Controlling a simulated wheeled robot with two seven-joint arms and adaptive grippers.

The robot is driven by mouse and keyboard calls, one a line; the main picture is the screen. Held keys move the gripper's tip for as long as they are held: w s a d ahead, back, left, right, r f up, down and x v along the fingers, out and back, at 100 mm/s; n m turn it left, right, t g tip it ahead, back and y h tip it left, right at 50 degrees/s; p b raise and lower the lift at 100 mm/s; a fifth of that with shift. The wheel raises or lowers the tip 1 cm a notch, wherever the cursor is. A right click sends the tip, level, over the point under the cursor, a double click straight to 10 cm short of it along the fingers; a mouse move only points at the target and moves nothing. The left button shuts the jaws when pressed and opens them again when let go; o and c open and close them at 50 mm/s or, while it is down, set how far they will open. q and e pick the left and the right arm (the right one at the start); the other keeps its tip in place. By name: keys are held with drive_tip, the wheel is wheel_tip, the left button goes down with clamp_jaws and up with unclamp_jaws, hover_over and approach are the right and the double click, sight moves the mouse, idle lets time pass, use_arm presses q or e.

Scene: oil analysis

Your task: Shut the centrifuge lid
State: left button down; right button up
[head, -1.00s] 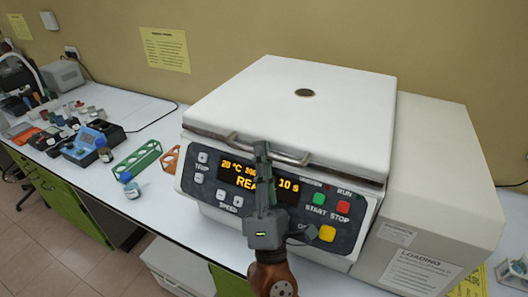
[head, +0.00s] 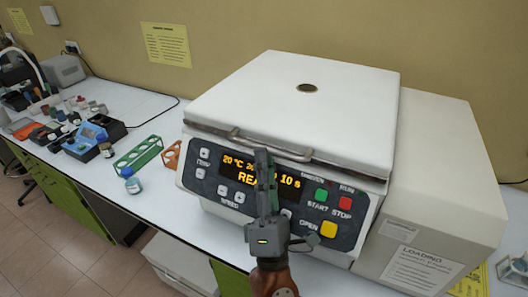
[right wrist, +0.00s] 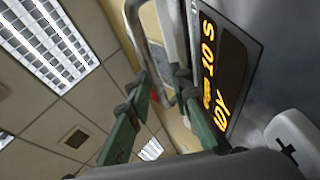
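The white centrifuge lid (head: 300,100) lies flat over the centrifuge body (head: 192,178), with a thin dark seam along its front edge. A metal bar handle (head: 270,146) runs along the lid's front; it also shows in the right wrist view (right wrist: 150,45). My right gripper (head: 263,156) points up in front of the display, its tips close to the handle. In the right wrist view its two green fingers (right wrist: 155,92) are apart with nothing held between them. Whether a finger touches the handle I cannot tell. My left gripper is out of view.
The front panel has a lit display (head: 240,170) and buttons, including a yellow OPEN button (head: 328,229). A green rack (head: 138,153) and a small bottle (head: 131,181) stand to the left.

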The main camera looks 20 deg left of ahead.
drive_tip(key=v, duration=1)
drive_tip(key=shift+d, duration=0.15)
